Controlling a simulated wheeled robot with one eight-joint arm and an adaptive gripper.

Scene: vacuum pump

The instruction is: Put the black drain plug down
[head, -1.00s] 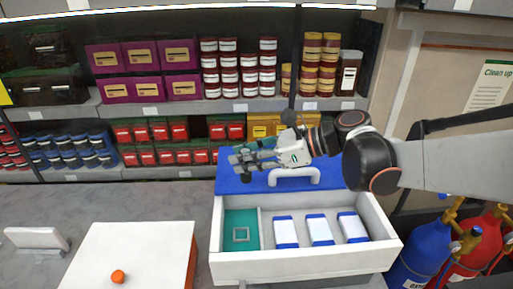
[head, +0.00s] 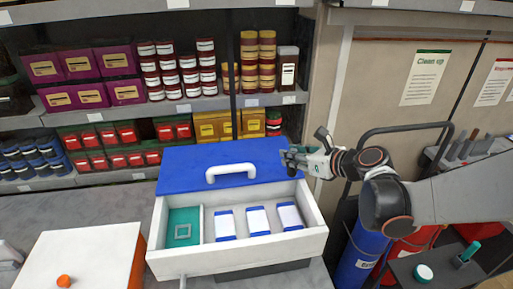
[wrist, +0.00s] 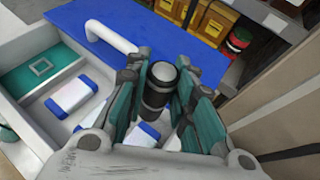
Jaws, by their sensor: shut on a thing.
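The black drain plug (wrist: 158,88) is a short dark cylinder with a grey rounded top. It sits between the fingers of my gripper (wrist: 160,105) in the wrist view. In the head view my gripper (head: 292,160) is shut above the right back part of the open white drawer, near the blue lid.
The drawer (head: 240,262) holds a teal compartment (head: 183,240) with a grey square frame and three blue-and-white packs (head: 258,220). A white handle (head: 231,169) stands on the blue lid (head: 180,165). Gas cylinders (head: 360,250) stand at right, a white box (head: 85,255) at left.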

